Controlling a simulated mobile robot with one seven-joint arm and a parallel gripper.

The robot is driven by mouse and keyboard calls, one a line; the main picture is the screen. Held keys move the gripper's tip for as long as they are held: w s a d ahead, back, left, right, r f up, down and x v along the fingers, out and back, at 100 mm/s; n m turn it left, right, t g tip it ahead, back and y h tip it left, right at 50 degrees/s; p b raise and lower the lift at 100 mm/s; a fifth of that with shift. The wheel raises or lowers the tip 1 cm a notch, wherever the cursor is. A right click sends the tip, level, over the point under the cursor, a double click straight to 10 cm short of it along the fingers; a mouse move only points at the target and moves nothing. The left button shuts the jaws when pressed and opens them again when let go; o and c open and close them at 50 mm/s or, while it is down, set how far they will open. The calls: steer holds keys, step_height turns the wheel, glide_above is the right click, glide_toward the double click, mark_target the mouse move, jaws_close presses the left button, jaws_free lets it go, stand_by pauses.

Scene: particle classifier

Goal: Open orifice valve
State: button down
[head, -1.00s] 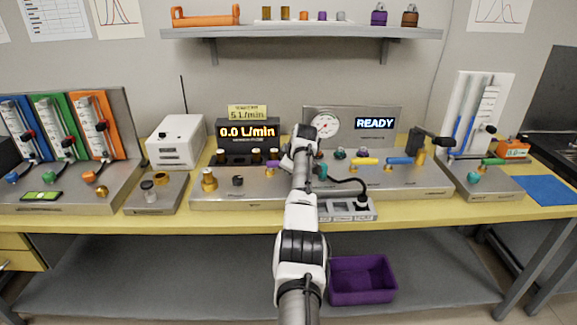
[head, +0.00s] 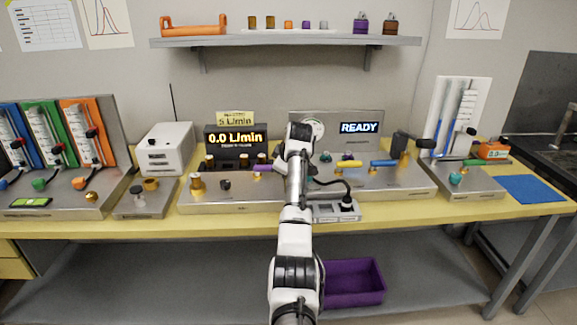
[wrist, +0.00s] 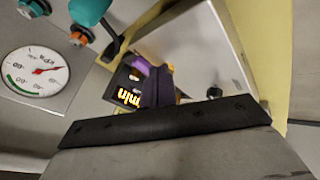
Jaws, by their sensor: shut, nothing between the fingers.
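No label readable here tells which control is the orifice valve. A purple lever handle (head: 262,168) sits on the middle steel panel, just left of my arm. In the wrist view, a purple part (wrist: 152,86) with a brass piece beside it lies just beyond the black edge of my gripper (wrist: 165,122). My gripper is shut and empty, and its fingertips are not clearly seen. In the head view my arm hides the gripper. A yellow lever (head: 350,163) and a blue lever (head: 383,163) lie right of my arm.
A pressure gauge (wrist: 35,72) and a teal fitting (wrist: 90,11) are close by in the wrist view. The flow display (head: 232,138) reads 0.0 L/min, and another (head: 362,128) reads READY. A purple bin (head: 353,281) stands on the lower shelf.

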steer(key=shift+w+d+b+v, duration=0.15)
steer(key=shift+d+b+v, duration=0.05)
steer(key=shift+v, duration=0.95)
steer(key=shift+w+d+b+v, duration=0.15)
steer(key=shift+v, duration=1)
